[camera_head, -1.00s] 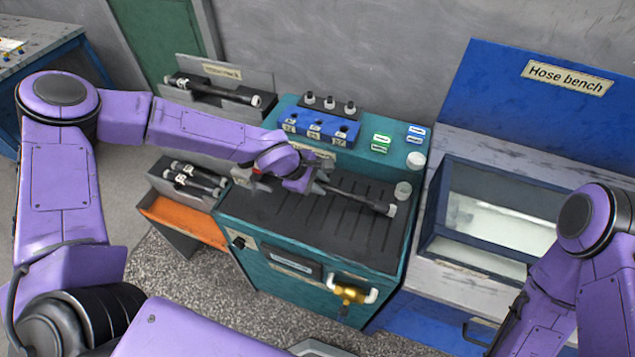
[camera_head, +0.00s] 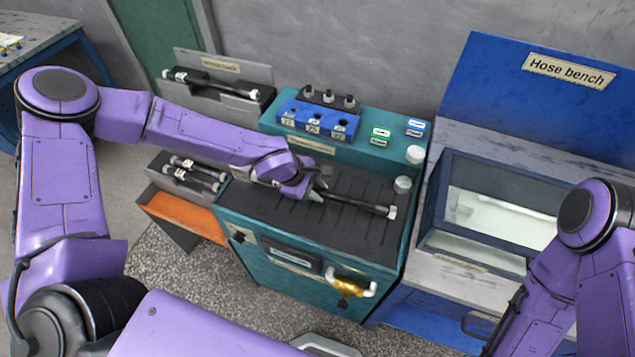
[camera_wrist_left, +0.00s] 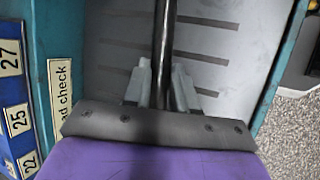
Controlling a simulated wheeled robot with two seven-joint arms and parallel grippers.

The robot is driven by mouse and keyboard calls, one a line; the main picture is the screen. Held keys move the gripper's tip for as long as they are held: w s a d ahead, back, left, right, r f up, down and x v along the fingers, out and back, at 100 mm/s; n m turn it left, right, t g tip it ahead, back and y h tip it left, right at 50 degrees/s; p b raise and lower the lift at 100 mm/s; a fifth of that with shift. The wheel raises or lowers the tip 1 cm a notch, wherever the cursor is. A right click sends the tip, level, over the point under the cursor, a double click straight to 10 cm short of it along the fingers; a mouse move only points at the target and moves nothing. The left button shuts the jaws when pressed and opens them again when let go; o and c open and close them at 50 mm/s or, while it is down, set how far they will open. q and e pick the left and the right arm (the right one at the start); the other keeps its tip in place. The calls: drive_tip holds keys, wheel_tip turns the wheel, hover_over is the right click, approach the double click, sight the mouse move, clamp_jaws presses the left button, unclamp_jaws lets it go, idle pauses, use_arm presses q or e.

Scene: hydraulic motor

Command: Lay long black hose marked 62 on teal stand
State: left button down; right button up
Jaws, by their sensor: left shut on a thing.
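The long black hose (camera_head: 355,204) has a pale fitting at its right end and lies over the dark slotted top of the teal stand (camera_head: 257,262). My left gripper (camera_head: 316,190) is shut on the hose, low over the stand's top. The left wrist view shows the hose (camera_wrist_left: 165,40) between the two grey fingers (camera_wrist_left: 161,85). Its other end is hidden behind my gripper, and I cannot read a mark on it. I cannot tell whether the hose touches the top. My right gripper is not in view; only part of my right arm shows.
A blue block (camera_head: 318,118) with numbered sockets stands on the stand's rear ledge. Another hose lies in a grey rack (camera_head: 222,66) behind. Short hoses lie in a tray (camera_head: 160,183) at left, above an orange shelf (camera_head: 185,215). The hose bench (camera_head: 545,80) stands at right.

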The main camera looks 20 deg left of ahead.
use_arm(q)
drive_tip(key=shift+w+r+p, duration=0.25)
drive_tip(key=shift+w+p, duration=0.05)
idle(0.4)
drive_tip(key=shift+w+a+p, duration=0.1)
drive_tip(key=shift+w+p, duration=0.65)
drive_tip(key=shift+w, duration=0.05)
drive_tip(key=shift+f, duration=0.15)
idle(0.5)
drive_tip(key=c, duration=0.9)
unclamp_jaws()
drive_tip(key=v, duration=1)
drive_tip(key=shift+s+a, duration=0.1)
drive_tip(key=shift+s, duration=0.15)
